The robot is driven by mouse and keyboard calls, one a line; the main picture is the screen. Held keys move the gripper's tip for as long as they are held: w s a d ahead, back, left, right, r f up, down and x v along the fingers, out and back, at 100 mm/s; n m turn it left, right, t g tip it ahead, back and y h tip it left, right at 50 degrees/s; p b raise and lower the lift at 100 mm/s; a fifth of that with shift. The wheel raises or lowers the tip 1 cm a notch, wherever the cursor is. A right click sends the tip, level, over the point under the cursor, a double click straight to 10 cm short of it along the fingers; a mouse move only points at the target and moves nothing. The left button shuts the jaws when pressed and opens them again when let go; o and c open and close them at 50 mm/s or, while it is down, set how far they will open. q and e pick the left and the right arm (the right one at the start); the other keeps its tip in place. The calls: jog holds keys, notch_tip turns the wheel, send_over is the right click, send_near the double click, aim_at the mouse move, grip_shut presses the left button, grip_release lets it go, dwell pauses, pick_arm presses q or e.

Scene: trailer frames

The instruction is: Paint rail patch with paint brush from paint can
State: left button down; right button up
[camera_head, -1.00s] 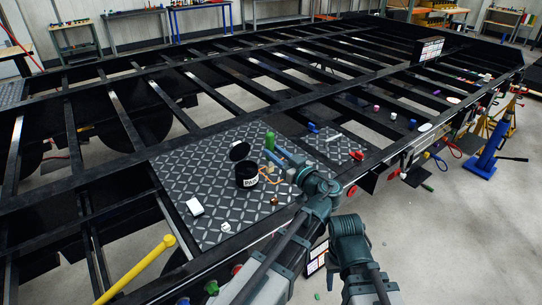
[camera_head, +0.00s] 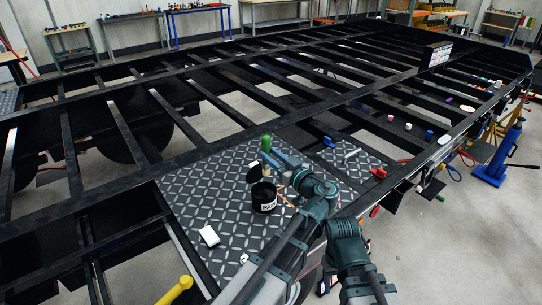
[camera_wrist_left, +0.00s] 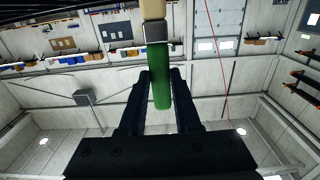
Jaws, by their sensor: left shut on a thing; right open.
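A black paint can (camera_head: 264,204) with a white label stands on the diamond-plate deck, its round dark lid (camera_head: 254,174) raised beside its rim. My left gripper (camera_head: 283,158) is shut on the green handle of the paint brush (camera_head: 266,144), just behind and above the can in the picture. In the left wrist view the brush (camera_wrist_left: 160,75) stands between the fingers, with a grey ferrule and tan bristles at the top edge. My right gripper is not visible; only its arm shows. I cannot tell which spot is the rail patch.
A blue item (camera_head: 328,142) and a red item (camera_head: 379,173) lie further right. Open gaps lie between the black frame beams. A blue jack (camera_head: 497,155) stands at right.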

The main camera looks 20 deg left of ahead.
aim_at(268, 175)
pick_arm(q)
jog(key=shift+f, duration=0.1)
notch_tip(268, 175, down, 9)
jog(key=b, duration=0.8)
jog(key=shift+b, duration=0.4)
jog(key=shift+f+b, duration=0.4)
jog(key=shift+b, duration=0.2)
dwell(0.7)
jog(key=shift+r, duration=0.15)
dwell(0.4)
